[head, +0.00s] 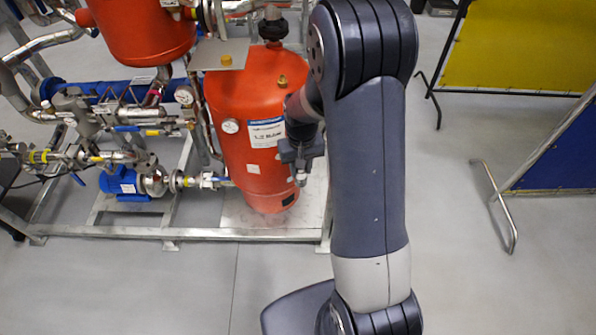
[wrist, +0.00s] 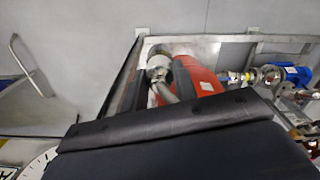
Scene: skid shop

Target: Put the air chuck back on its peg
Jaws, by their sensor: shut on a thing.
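My gripper (head: 300,160) is in front of the right side of the large orange tank (head: 246,170), seen from the side in the head view. It is shut on a small metal piece, which I take to be the air chuck (head: 301,179); its end sticks out below the jaws. In the wrist view the air chuck (wrist: 158,66) shows as a silvery round head on a stem, with the tank (wrist: 203,80) behind it. A dark panel hides the lower part of that view, including much of the grip. I cannot make out the peg in either view.
The tank stands on a grey steel skid frame (head: 150,234) with pipes, gauges and a blue pump (head: 124,184) at left. A yellow panel (head: 515,50) and a blue panel (head: 562,150) on metal feet stand at right. The floor (head: 450,255) between is clear.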

